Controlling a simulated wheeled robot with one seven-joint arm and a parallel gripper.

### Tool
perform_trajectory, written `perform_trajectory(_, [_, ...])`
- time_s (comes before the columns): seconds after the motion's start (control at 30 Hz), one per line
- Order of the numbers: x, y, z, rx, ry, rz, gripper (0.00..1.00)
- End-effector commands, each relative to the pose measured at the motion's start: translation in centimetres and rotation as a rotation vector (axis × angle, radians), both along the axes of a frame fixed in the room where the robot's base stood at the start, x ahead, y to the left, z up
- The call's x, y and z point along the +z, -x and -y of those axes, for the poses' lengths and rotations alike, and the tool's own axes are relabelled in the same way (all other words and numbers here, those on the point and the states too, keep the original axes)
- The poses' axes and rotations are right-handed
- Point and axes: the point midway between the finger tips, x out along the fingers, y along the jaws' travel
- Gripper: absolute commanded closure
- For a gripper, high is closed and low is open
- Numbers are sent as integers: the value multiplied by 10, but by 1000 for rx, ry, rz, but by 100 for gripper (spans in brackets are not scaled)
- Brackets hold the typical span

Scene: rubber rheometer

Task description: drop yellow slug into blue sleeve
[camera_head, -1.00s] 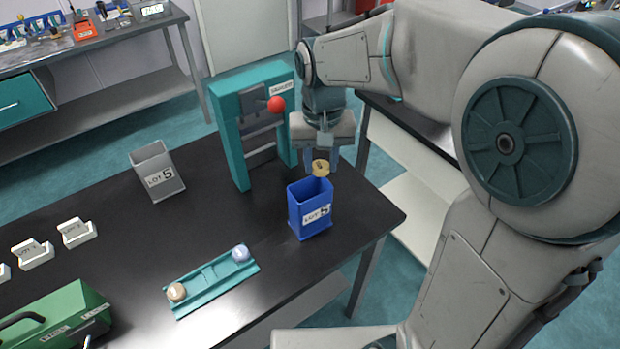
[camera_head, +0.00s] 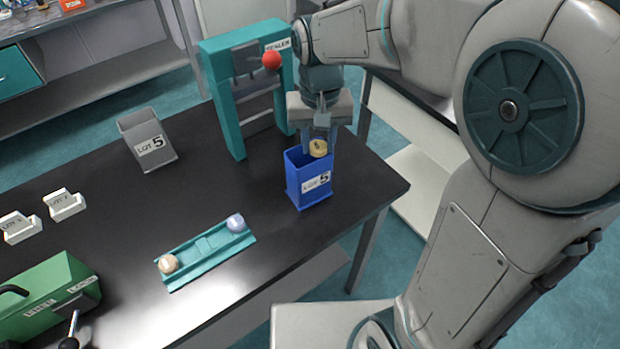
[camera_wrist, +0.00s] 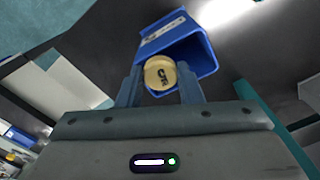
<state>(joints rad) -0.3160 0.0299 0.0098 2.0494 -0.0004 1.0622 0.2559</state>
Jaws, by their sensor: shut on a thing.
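The yellow slug (camera_head: 318,148) is a small round disc with a dark mark on its face. My gripper (camera_head: 319,140) is shut on it and holds it over the open top of the blue sleeve, towards its right side. The blue sleeve (camera_head: 296,188) stands upright on the black table, with a white label reading "LOT 5". In the wrist view the slug (camera_wrist: 160,73) sits between my two fingers, in front of the blue sleeve's opening (camera_wrist: 205,52). Whether the slug is just above or slightly inside the rim is hard to tell.
A teal press frame (camera_head: 222,100) with a red knob stands just behind the sleeve. A grey LOT 5 sleeve (camera_head: 133,131) stands left. A teal tray (camera_head: 190,270) with two round pieces lies in front. A green box (camera_head: 50,290) and white holders (camera_head: 66,204) are further left.

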Motion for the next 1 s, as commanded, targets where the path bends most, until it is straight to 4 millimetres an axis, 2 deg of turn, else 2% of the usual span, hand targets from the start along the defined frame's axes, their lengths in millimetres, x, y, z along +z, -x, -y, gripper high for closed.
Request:
perform_trajectory(0.07, [0, 0, 0, 0, 0, 0, 89])
perform_trajectory(0.1, [0, 0, 0, 0, 0, 0, 56])
perform_trajectory(0.17, [0, 0, 0, 0, 0, 0, 42])
perform_trajectory(0.43, [1, 0, 0, 0, 0, 0, 42])
perform_trajectory(0.57, [9, 0, 0, 0, 0, 1, 42])
perform_trajectory(0.67, [25, -1, 0, 0, -1, 5, 42])
perform_trajectory(1.0, [102, -1, 0, 0, -1, 4, 42])
